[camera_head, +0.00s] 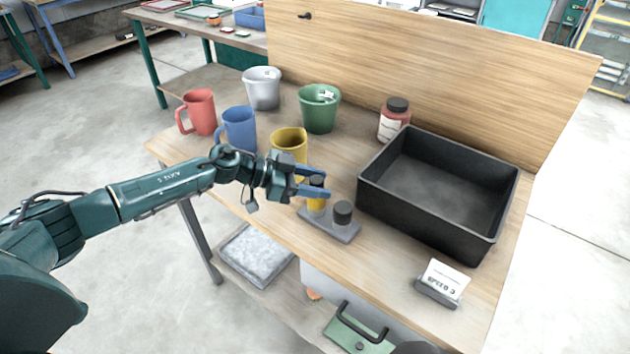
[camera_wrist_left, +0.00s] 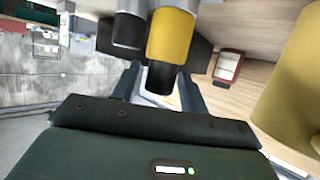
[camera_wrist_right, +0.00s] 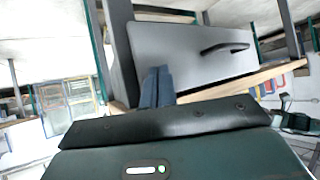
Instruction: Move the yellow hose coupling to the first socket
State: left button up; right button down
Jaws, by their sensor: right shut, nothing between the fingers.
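The yellow hose coupling (camera_head: 316,203) with a dark cap stands upright on a small grey base (camera_head: 330,229). A dark grey coupling (camera_head: 343,213) stands beside it on the same base. My left gripper (camera_head: 314,183) is at the top of the yellow coupling, fingers spread on either side of it. In the left wrist view, the yellow coupling (camera_wrist_left: 171,40) has its dark end between the fingers (camera_wrist_left: 160,88), with gaps beside it. I cannot make out separate empty sockets. My right gripper (camera_wrist_right: 157,86) is shut and empty, facing a grey panel with a handle.
A yellow mug (camera_head: 289,143) stands just behind my left gripper, with a blue mug (camera_head: 238,128) further left. A large black bin (camera_head: 428,232) is to the right of the base. A card holder (camera_head: 438,292) stands near the front edge. A wooden board closes the back.

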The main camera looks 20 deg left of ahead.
pick_arm(q)
jog(key=shift+o, duration=0.9)
jog(key=b+v, duration=0.2)
jog(key=v, duration=1.1)
pick_arm(e)
jog(key=shift+d+f, duration=0.15)
jog(key=shift+f, duration=1.2)
pick_arm(q)
jog(key=shift+s+a+r, duration=0.1)
jog(key=shift+a, duration=0.05)
pick_arm(e)
jog(key=shift+s, duration=0.15)
